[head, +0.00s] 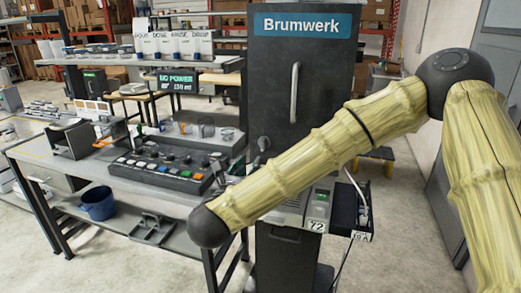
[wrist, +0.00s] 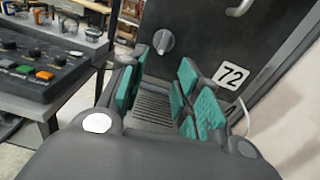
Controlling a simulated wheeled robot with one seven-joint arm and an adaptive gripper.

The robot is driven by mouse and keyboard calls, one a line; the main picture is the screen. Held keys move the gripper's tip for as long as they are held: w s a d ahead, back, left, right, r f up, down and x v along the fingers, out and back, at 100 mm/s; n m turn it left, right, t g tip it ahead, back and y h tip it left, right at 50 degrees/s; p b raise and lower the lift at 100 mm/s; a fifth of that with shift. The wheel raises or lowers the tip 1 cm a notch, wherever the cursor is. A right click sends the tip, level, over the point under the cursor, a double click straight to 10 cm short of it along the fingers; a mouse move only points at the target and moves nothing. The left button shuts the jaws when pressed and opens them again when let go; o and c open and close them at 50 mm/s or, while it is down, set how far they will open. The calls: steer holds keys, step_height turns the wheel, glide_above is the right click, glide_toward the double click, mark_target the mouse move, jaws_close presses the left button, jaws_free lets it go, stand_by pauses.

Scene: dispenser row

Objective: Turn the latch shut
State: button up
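The latch appears to be a round grey knob (wrist: 163,41) with a raised grip bar, on the front of the black cabinet door. It also shows in the head view (head: 264,143), small, just above my arm. In the wrist view its bar looks roughly upright, slightly tilted. My gripper (wrist: 164,66) is open, with green pads on both sides and nothing between them. The knob lies beyond the fingertips, apart from them, between the two sides in the picture. The gripper itself is hidden in the head view.
The black Brumwerk cabinet (head: 340,70) has a vertical handle (head: 294,93). A "72" label (wrist: 231,76) is right of the fingers. A workbench with a button panel (head: 165,168) stands close on the left. Cables and a small box (head: 352,215) are at the cabinet's right.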

mark_target(262, 145)
steer(key=shift+m, duration=0.5)
steer(key=p+x, duration=0.1)
steer(key=x, duration=0.2)
steer(key=r+p+x, duration=0.1)
steer(key=x, duration=0.3)
steer(key=p+x, duration=0.1)
steer(key=x, duration=0.2)
steer(key=shift+w+d+r+p, duration=0.25)
steer(key=shift+w+p, duration=0.1)
steer(key=shift+p, duration=0.05)
jaws_close()
